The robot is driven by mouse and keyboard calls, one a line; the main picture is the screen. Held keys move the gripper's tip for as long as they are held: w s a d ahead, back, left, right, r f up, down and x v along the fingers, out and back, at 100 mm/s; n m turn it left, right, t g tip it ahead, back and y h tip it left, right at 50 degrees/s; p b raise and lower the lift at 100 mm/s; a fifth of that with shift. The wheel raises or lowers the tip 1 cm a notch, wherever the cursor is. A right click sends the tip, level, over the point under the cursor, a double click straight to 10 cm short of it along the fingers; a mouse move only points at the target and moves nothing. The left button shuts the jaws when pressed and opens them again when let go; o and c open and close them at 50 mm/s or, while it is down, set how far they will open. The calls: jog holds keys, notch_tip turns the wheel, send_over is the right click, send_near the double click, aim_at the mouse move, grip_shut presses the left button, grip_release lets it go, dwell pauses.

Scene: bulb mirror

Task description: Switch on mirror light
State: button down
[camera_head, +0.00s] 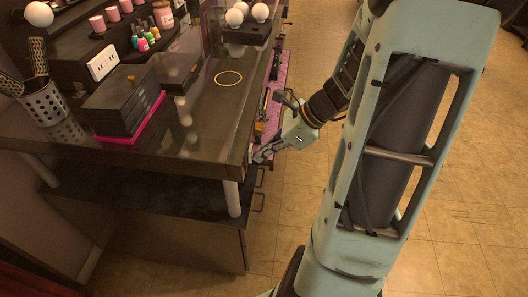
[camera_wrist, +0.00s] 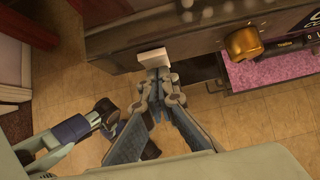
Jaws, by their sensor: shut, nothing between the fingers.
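My gripper (camera_head: 263,155) is at the right edge of the dark vanity table (camera_head: 190,150). In the wrist view my gripper (camera_wrist: 157,76) is shut and empty, with its fingers meeting in front of the table's dark side. A small white block (camera_wrist: 153,57) shows just beyond the fingertips at that side. I cannot tell whether they touch, or whether the block is the switch. Round pale bulbs (camera_head: 234,17) show at the top, with another bulb (camera_head: 38,14) at the upper left. They do not look clearly lit. The mirror itself is not clearly in view.
An open drawer (camera_wrist: 270,70) with pink lining and a gold object (camera_wrist: 241,44) lies right of my gripper. The tabletop holds a black box (camera_head: 122,97), a dotted cup (camera_head: 45,102), an outlet block (camera_head: 103,62) and several bottles. The tiled floor (camera_head: 300,220) is clear.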

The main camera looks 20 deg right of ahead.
jog(key=shift+a+r, duration=0.1)
jog(key=shift+r+p, duration=0.75)
jog(key=shift+p, duration=0.05)
